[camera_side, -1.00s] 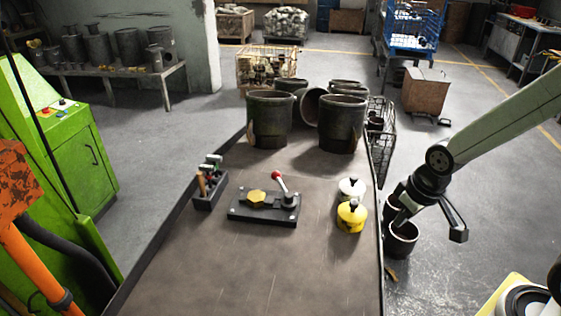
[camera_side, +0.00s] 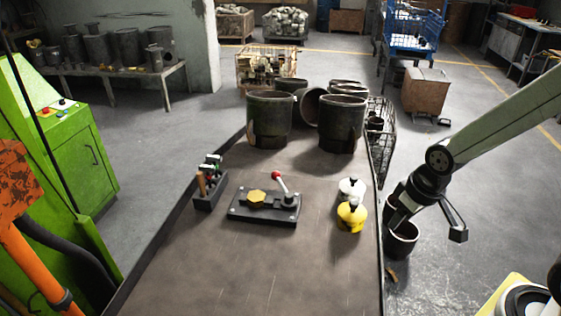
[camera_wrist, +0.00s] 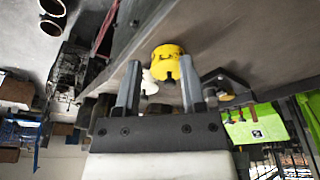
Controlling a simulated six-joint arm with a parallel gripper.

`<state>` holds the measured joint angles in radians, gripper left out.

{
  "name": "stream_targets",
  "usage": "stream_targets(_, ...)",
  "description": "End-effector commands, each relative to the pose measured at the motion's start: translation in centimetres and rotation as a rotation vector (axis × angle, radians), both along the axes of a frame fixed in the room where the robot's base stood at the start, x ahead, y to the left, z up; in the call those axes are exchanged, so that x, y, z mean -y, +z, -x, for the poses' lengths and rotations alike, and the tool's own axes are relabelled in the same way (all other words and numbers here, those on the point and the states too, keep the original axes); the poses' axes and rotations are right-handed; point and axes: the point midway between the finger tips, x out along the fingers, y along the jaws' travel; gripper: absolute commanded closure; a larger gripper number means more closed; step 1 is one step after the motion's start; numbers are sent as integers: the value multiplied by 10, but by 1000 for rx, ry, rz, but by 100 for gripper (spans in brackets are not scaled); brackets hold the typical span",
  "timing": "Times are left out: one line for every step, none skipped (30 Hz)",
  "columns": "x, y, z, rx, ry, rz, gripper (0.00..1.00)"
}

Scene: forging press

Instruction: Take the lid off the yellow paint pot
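The yellow paint pot (camera_side: 351,219) stands upright near the right edge of the bench, its lid (camera_side: 352,208) on top with a dark knob. In the wrist view the yellow pot (camera_wrist: 168,65) appears ahead of the fingers. My gripper (camera_side: 428,226) is to the right of the pot, beyond the bench edge and apart from it. Its two fingers are spread wide with nothing between them. The wrist view also shows my gripper (camera_wrist: 160,84) open and empty.
A white pot (camera_side: 351,189) stands just behind the yellow one. A toggle clamp on a dark plate (camera_side: 264,206) and a tool holder (camera_side: 210,190) are to the left. Large dark crucibles (camera_side: 270,118) fill the back of the bench (camera_side: 250,270); its front is clear.

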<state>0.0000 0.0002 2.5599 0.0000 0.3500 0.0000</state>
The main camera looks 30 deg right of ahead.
Motion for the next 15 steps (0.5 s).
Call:
stream_targets(0, 0, 0, 0, 0, 0, 30)
stream_targets(0, 0, 0, 0, 0, 0, 25)
stream_targets(0, 0, 0, 0, 0, 0, 25)
stream_targets(0, 0, 0, 0, 0, 0, 25)
stream_targets(0, 0, 0, 0, 0, 0, 25)
stream_targets(0, 0, 0, 0, 0, 0, 25)
stream_targets(0, 0, 0, 0, 0, 0, 25)
stream_targets(0, 0, 0, 0, 0, 0, 25)
stream_targets(0, 0, 0, 0, 0, 0, 25)
stream_targets(0, 0, 0, 0, 1, 0, 25)
stream_targets(0, 0, 0, 0, 2, 0, 25)
stream_targets(0, 0, -1, -1, 7, 2, 25)
stream_targets(0, 0, -1, -1, 13, 3, 25)
stream_targets(0, 0, -2, -2, 19, 5, 25)
stream_targets(0, 1, -3, -4, 32, 8, 25)
